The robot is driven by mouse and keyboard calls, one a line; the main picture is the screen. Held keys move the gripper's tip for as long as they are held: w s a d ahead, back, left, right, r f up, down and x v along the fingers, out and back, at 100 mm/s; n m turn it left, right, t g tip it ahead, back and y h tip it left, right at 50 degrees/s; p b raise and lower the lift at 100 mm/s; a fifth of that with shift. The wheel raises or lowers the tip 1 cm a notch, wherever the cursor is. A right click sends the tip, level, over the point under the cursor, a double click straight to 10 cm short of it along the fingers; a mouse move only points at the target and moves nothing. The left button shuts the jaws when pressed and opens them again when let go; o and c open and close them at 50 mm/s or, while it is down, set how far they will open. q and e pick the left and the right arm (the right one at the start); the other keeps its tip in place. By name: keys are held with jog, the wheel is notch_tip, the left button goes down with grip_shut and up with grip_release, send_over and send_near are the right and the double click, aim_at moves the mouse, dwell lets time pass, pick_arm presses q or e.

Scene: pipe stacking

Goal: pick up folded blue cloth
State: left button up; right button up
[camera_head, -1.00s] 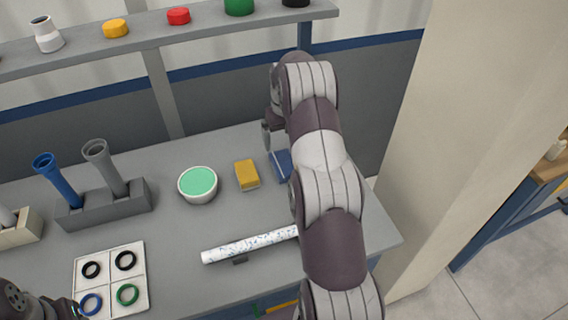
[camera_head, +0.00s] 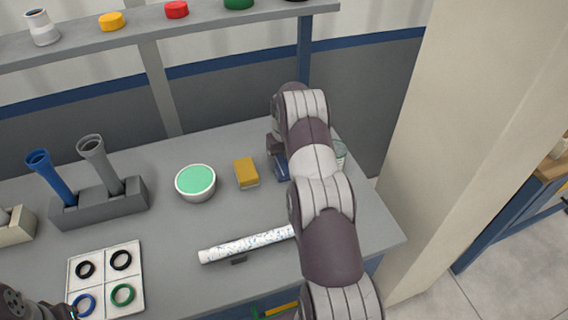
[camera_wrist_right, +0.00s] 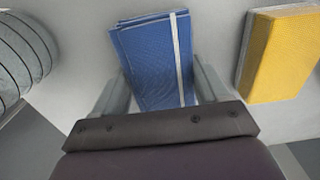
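The folded blue cloth (camera_wrist_right: 155,60), with a pale strip along it, lies on the grey table in the right wrist view. In the head view only a small part of the cloth (camera_head: 281,168) shows beside my right arm. My right gripper (camera_wrist_right: 160,92) is open, with one finger on each side of the cloth. I cannot tell whether the fingers touch it. In the head view my arm mostly hides this gripper. My left arm shows only at the lower left corner, and its gripper opening cannot be made out.
A yellow block (camera_head: 246,173) lies left of the cloth, and it shows at right in the wrist view (camera_wrist_right: 280,55). A bowl with green contents (camera_head: 196,182) is farther left. A speckled tube (camera_head: 246,245) lies in front. A greenish container (camera_head: 340,152) stands right of my arm.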

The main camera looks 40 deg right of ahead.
jog(key=shift+c, duration=0.2)
notch_tip(320, 180, up, 4)
jog(key=shift+d+r+b, duration=0.1)
jog(key=shift+b, duration=0.4)
jog(key=s+d+r, duration=0.1)
jog(key=s+r, duration=0.2)
jog(key=s, duration=0.2)
jog(key=s+d+r+b, duration=0.1)
jog(key=s+r, duration=0.2)
jog(key=s, duration=0.3)
jog(key=shift+s+r, duration=0.2)
jog(key=shift+r, duration=0.15)
